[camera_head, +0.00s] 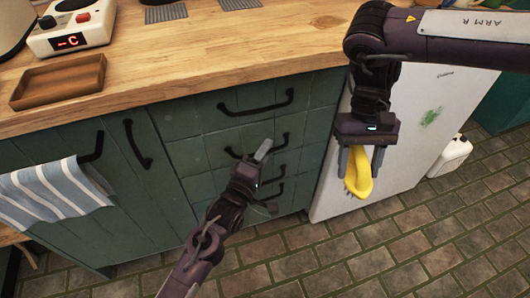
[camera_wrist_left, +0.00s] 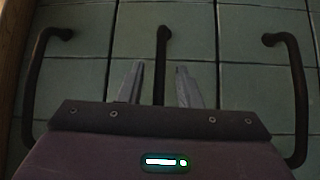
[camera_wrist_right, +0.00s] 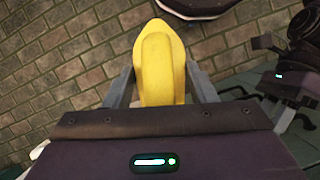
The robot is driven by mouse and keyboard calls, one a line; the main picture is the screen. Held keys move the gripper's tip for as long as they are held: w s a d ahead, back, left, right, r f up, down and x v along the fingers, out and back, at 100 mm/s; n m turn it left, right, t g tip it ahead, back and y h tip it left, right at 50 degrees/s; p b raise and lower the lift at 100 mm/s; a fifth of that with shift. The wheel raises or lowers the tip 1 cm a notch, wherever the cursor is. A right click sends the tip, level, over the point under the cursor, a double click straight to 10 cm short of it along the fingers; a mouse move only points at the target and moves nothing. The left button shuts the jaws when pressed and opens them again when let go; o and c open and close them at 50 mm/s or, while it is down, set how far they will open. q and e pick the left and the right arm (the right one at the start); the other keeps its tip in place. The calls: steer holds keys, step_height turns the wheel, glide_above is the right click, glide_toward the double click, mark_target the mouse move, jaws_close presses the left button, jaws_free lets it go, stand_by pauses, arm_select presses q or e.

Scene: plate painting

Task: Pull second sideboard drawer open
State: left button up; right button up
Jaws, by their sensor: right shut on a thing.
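The green sideboard has a column of drawers with dark curved handles. The second drawer (camera_head: 205,152) is closed, its front flush with the others. Its handle (camera_head: 283,143) is partly hidden by my left gripper (camera_head: 264,150). In the left wrist view this handle (camera_wrist_left: 162,60) runs between the two fingers of my left gripper (camera_wrist_left: 161,85), which are open with a gap on each side of it. My right gripper (camera_head: 361,165) is shut on a yellow curved thing (camera_head: 357,180), held in the air before the white appliance; it also shows in the right wrist view (camera_wrist_right: 163,70).
The top drawer handle (camera_head: 257,103) is above and lower handles (camera_head: 270,190) are below. A striped towel (camera_head: 50,190) hangs at left. The wooden countertop (camera_head: 200,60) carries a wooden tray (camera_head: 60,82) and a scale (camera_head: 72,28). A white appliance (camera_head: 420,120) stands right. The tiled floor in front is clear.

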arm_select(q)
steer(key=shift+w+d, duration=0.1)
steer(key=shift+w, duration=0.05)
jaws_close()
arm_select(e)
steer(key=shift+r, duration=0.1)
stand_by(0.3)
